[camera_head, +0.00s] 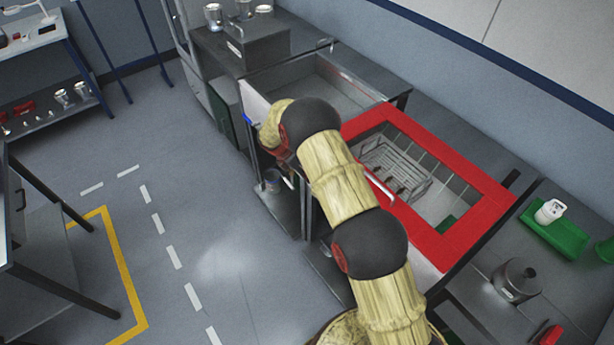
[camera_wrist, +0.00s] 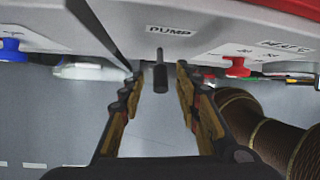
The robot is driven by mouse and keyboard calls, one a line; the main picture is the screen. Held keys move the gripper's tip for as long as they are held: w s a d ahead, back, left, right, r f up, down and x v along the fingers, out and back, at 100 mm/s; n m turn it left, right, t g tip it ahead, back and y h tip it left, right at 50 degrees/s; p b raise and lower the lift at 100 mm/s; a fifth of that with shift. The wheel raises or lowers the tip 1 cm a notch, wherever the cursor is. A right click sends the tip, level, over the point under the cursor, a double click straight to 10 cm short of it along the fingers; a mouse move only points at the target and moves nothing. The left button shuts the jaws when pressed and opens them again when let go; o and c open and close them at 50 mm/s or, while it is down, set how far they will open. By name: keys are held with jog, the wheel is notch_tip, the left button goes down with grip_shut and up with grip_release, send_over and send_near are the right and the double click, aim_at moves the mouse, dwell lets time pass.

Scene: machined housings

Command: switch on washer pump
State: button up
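In the wrist view a grey front panel (camera_wrist: 210,38) carries a label reading PUMP (camera_wrist: 168,30). Below that label a dark, short lever (camera_wrist: 159,72) with a thicker end sticks out of the panel. My gripper (camera_wrist: 157,90) is open, with one finger on each side of the lever; I see no clear contact. The washer shows in the head view as a red-framed tank (camera_head: 465,225) with a wire basket (camera_head: 395,172) inside. In the head view my arm hides the gripper and the pump lever.
A blue knob (camera_wrist: 12,50) is on the panel left of the lever, and a red knob (camera_wrist: 237,68) is to its right. An open sink basin (camera_head: 335,90) adjoins the washer. A green tray (camera_head: 555,238) holds a white item. Floor left of the washer is clear.

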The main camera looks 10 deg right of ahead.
jog(key=v, duration=0.9)
